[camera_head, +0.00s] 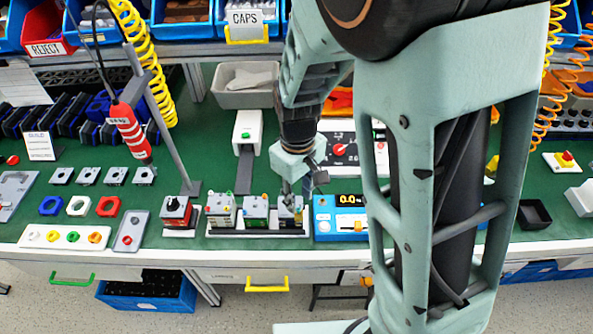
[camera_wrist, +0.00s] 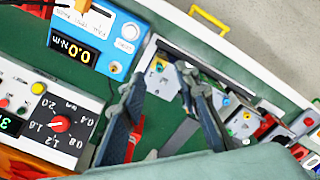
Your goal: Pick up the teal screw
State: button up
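My gripper (camera_head: 296,190) points down over the right-hand block of a white rack (camera_head: 272,233) at the bench's front. In the wrist view its two dark fingers (camera_wrist: 160,80) are apart, with nothing seen held between them. The right-hand block (camera_wrist: 158,78), with a small yellow spot, shows between and beyond the fingertips.
A blue torque meter (camera_head: 341,218) stands just right of the rack. A white panel with a red knob (camera_wrist: 58,124) is behind it. A red tool (camera_head: 131,133) hangs at the left.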

aim_at(298, 209)
jog(key=shift+w+f, duration=0.15)
jog(key=shift+f, duration=1.15)
jog(key=shift+w+f, duration=0.15)
jog(key=shift+f, duration=1.1)
jog(key=shift+c, duration=0.3)
grip_shut()
